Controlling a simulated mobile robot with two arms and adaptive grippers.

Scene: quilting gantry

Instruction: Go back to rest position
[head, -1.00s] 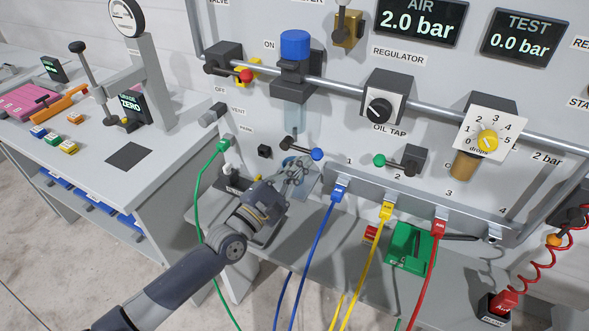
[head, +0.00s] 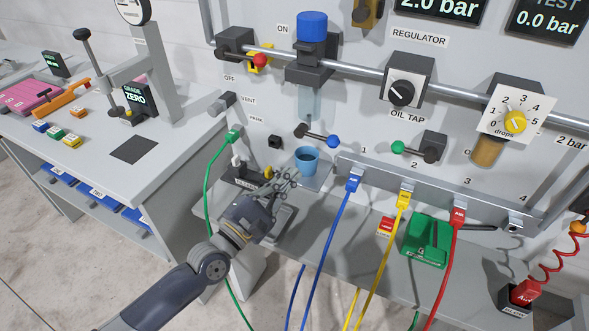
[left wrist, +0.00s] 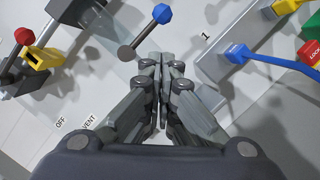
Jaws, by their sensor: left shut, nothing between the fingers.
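My left gripper (head: 284,180) is shut and empty in the head view, in front of the panel and just left of and below a blue cup (head: 306,161). The cup stands upright on a small ledge under the filter, apart from the fingers as far as I can tell. In the left wrist view the closed fingers (left wrist: 162,62) point up toward the panel, below the blue-knobbed lever (left wrist: 161,14). The cup is not visible there. My right gripper is not in view.
Blue (head: 354,184), yellow (head: 403,198) and red (head: 459,215) hose plugs sit in the numbered rail, their hoses hanging down. A green hose (head: 206,190) hangs left of my arm. A green block (head: 426,240) lies on the shelf. A side bench (head: 180,150) stands at left.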

